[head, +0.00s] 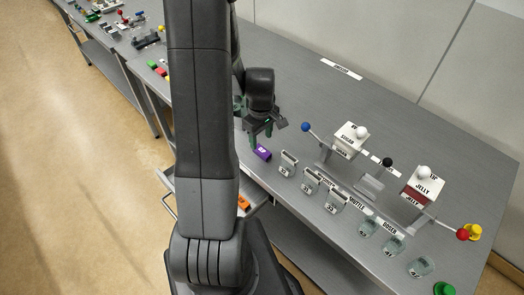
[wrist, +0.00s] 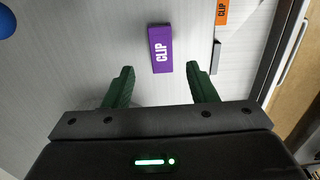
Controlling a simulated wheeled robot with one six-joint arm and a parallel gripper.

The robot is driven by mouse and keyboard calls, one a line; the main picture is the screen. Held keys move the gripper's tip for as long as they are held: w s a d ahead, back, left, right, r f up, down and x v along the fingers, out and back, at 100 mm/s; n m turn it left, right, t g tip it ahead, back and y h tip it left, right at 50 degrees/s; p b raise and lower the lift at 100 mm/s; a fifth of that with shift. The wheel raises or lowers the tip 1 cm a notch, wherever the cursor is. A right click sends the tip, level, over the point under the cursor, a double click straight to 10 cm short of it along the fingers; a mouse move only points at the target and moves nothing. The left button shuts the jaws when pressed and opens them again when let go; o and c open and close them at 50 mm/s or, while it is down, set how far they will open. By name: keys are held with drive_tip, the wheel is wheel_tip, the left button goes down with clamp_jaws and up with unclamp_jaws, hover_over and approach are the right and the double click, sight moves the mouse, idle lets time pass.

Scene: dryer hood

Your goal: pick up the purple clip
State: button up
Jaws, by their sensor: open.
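The purple clip (head: 262,153) lies on the grey bench top near its front edge in the head view. In the wrist view the purple clip (wrist: 161,48) is a small block with the white word CLIP, lying flat on the surface. My gripper (head: 262,133) is above the bench just behind the clip. In the wrist view my gripper (wrist: 160,80) has its two green fingers spread apart, with nothing between them. The clip lies ahead of the fingertips, roughly centred between them, and is not touched.
Labelled holders (head: 312,181) stand right of the purple clip. A blue ball (head: 305,127) on a lever is right of my gripper.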

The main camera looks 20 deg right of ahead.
sight(262, 150)
drive_tip(key=f, duration=0.2)
drive_tip(key=f+p, duration=0.1)
drive_tip(key=shift+s+f, duration=0.35)
drive_tip(key=shift+f, duration=0.65)
drive_tip(key=c, duration=1.1)
drive_tip(key=shift+o, duration=0.2)
drive_tip(key=shift+r, duration=0.15)
